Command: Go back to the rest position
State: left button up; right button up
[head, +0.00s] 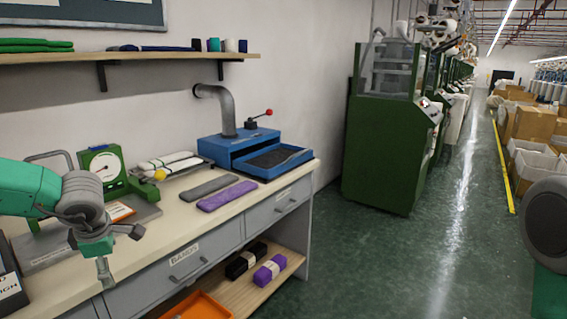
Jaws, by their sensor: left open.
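My left gripper (120,252) is at the left of the view, above the front edge of the workbench (150,250). Its fingers are apart and I see nothing between them. My left arm comes in from the left edge in green and grey. My right gripper is out of view; a dark round part and a green part of my right arm show at the right edge. A grey folded strip (208,187) and a purple folded strip (228,196) lie on the bench, to the right of the left gripper and apart from it.
A green dial gauge (104,167) stands behind my left arm. A blue box with an open drawer (262,152) is at the bench's far end. A shelf (150,58) hangs above. Drawers and a lower shelf are below. Green machines (385,145) line the aisle, whose floor is clear.

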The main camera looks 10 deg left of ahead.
pick_arm(q)
jog(key=s+d+f+m+t, duration=0.1)
jog(key=s+d+f+m, duration=0.4)
jog(key=d+f+m, duration=0.25)
jog(key=s+d+f+m, duration=0.5)
jog(key=d+f+m, duration=0.2)
jog(key=f+m, duration=0.15)
jog(key=s+d+f+m+g+h, duration=0.1)
jog(key=s+f+m, duration=0.1)
jog(key=s, duration=0.4)
jog(key=s+d+f+m+g+h, duration=0.1)
jog(key=s+d+f+m, duration=0.1)
jog(key=s+m, duration=0.2)
jog(key=s+d+f+m+g, duration=0.1)
jog(key=s+d+f+m, duration=0.1)
jog(key=s, duration=0.8)
jog(key=shift+d+f+m+g+h, duration=0.25)
jog(key=shift+f+m+g+h, duration=0.15)
jog(key=shift+f+m, duration=0.25)
